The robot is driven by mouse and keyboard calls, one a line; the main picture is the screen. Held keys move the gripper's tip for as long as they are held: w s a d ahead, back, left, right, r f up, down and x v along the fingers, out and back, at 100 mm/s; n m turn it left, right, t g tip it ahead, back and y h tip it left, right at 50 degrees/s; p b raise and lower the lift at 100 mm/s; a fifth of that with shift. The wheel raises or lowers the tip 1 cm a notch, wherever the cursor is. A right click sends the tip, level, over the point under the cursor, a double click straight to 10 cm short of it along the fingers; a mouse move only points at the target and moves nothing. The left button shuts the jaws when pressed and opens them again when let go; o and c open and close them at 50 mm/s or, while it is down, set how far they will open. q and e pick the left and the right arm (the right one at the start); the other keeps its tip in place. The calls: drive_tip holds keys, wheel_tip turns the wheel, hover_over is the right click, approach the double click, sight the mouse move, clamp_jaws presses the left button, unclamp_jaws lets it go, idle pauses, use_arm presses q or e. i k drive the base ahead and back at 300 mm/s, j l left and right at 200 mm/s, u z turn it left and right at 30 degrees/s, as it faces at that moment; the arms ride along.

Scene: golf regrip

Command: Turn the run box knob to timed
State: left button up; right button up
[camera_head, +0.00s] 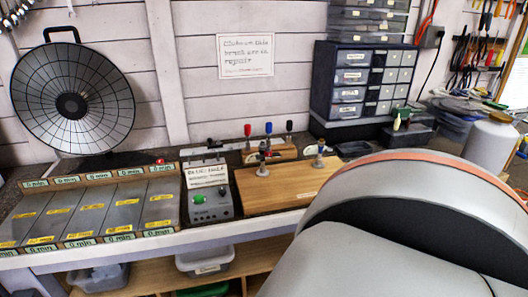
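The run box (210,207) is a small grey control box at the front middle of the bench. A green button (199,199) is on its face, with a small dark knob-like part (222,191) to its right. The knob's pointer direction is too small to read. A white label plate (206,173) with printed text stands at the box's upper part. Neither of my grippers is in view. A large grey and orange rounded part of my own arm fills the lower right, and nothing of mine touches the box.
A wooden board with clamps (285,185) is right of the box. Grey panels with yellow labels (90,213) lie left of it. A round black-rimmed fan-like heater (72,100) stands behind them. Drawer cabinets (365,80) and a white bottle (490,142) are at the back right.

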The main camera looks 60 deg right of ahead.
sight(222, 191)
drive_tip(key=l+z, duration=0.1)
drive_tip(key=z, duration=0.35)
drive_tip(key=i+l+z, duration=0.1)
drive_tip(key=z, duration=0.35)
drive_tip(key=i+z, duration=0.1)
drive_tip(key=z, duration=0.35)
drive_tip(key=j+z, duration=0.45)
drive_tip(key=z, duration=0.15)
